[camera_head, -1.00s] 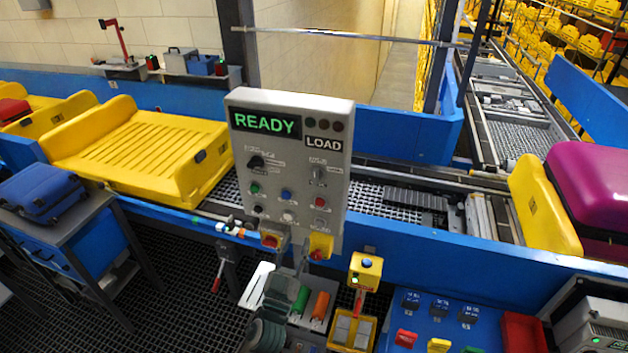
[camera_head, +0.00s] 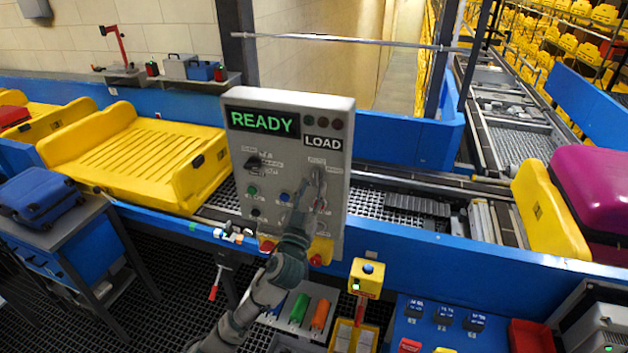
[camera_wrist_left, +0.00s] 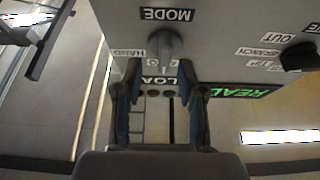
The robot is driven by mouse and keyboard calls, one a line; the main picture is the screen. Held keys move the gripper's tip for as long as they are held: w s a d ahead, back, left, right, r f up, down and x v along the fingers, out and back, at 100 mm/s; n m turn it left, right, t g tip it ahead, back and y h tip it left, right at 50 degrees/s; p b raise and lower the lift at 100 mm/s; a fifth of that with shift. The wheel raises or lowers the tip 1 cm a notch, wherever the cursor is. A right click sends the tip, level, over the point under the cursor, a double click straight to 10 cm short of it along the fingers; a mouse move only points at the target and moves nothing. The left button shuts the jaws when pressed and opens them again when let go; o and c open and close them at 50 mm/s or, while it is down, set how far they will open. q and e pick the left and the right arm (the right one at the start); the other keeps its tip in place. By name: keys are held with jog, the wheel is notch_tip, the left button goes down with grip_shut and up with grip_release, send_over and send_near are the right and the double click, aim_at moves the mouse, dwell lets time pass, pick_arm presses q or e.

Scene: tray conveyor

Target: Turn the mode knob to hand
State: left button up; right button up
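The grey control panel (camera_head: 290,105) stands upright with a lit READY sign and a LOAD sign. Its mode knob (camera_head: 318,175) is on the right side and is partly covered by my left gripper (camera_head: 305,192) in the head view. In the left wrist view the mode knob (camera_wrist_left: 164,47) is a grey lever under an upside-down MODE label (camera_wrist_left: 167,14), with a HAND label (camera_wrist_left: 127,52) to its left. The lever looks vertical there. My left gripper (camera_wrist_left: 160,72) is open, its fingertips on either side of the lever's near end. Contact cannot be told. My right gripper is out of view.
A black knob (camera_head: 256,163) and several push buttons share the panel. A yellow tray (camera_head: 130,150) lies on the conveyor at left; a magenta case (camera_head: 590,190) is at right. A yellow button box (camera_head: 367,277) stands below the panel.

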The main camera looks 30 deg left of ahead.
aim_at(315, 177)
pick_arm(q)
jog(key=shift+x, duration=0.95)
jog(key=shift+w+a, duration=0.15)
jog(key=shift+a, duration=0.05)
jog(key=shift+a+f, duration=0.1)
jog(key=shift+a, duration=0.3)
jog(key=shift+d, duration=0.15)
jog(key=c, duration=0.7)
jog(key=shift+d, duration=0.15)
grip_shut()
